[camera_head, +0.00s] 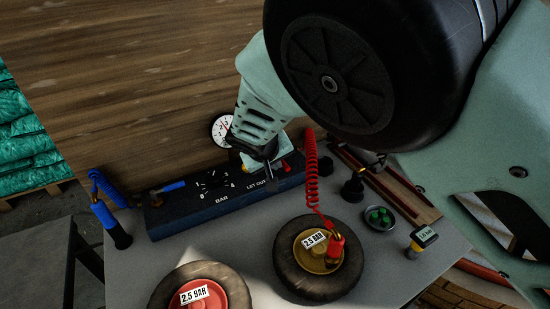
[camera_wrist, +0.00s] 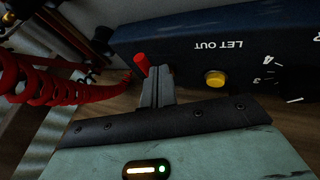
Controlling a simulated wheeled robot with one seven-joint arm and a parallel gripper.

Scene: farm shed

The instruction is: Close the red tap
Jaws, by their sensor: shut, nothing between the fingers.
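The red tap (camera_head: 287,167) is at the right end of the dark blue panel (camera_head: 215,208) marked BAR and LET OUT. Its red handle (camera_wrist: 141,63) shows in the wrist view just left of my fingertips. My gripper (camera_head: 266,168) is shut and empty, in front of the panel's right part. In the wrist view my gripper (camera_wrist: 156,75) has its fingers together, pointing at the panel beside the red handle. I cannot tell whether they touch it. The tap's body is mostly hidden.
A red coiled hose (camera_head: 312,175) runs to a tyre with a yellow hub (camera_head: 290,265). Another tyre with a red hub (camera_head: 200,295) lies at front left. A blue tap (camera_head: 172,187) sits on the panel's left. A yellow button (camera_wrist: 215,78) is right of my fingers. A gauge (camera_head: 222,129) stands behind.

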